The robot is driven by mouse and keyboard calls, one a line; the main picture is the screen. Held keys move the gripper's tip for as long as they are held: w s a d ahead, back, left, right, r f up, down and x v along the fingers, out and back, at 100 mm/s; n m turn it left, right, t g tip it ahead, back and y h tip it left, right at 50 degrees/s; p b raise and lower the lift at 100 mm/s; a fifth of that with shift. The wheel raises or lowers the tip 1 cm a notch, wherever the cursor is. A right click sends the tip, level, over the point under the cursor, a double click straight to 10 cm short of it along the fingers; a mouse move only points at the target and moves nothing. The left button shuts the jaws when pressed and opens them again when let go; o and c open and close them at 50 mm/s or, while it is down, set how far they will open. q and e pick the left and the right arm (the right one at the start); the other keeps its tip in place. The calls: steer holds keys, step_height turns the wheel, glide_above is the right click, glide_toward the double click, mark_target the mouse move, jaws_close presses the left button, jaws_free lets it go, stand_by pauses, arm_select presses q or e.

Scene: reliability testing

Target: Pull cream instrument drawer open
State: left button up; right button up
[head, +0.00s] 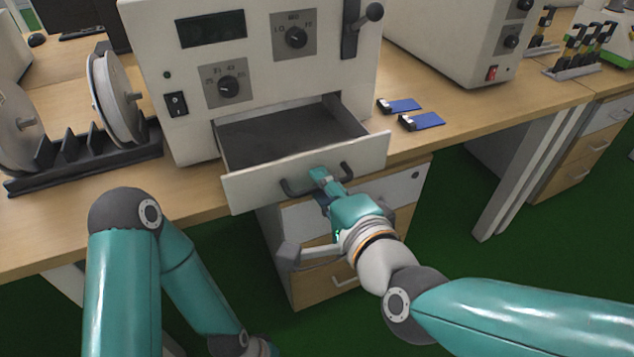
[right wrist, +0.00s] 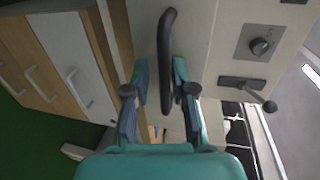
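The cream instrument drawer (head: 240,190) stands well out from the cream instrument (head: 203,65), and its dark, empty inside shows in the head view. A dark bar handle (head: 298,187) is on its front panel; it runs upright through the right wrist view (right wrist: 165,60). My right gripper (head: 319,176) is at this handle. In the right wrist view its fingers (right wrist: 160,75) lie on either side of the bar. They are parted, with a narrow gap showing left of the bar. My left arm is at the lower left in the head view; its gripper is out of sight.
The instrument stands on a wooden bench (head: 190,185). A reel rack (head: 85,160) is to its left. A bench cabinet (head: 405,195) is below the drawer. Green floor is clear at lower right.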

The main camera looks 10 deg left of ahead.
steer(key=shift+o, duration=0.3)
steer(key=shift+r, duration=0.1)
steer(key=shift+s+d+r, duration=0.1)
steer(key=shift+d+r, duration=0.05)
steer(key=v, duration=0.7)
steer(key=shift+d+f, duration=0.1)
steer(key=shift+f, duration=0.15)
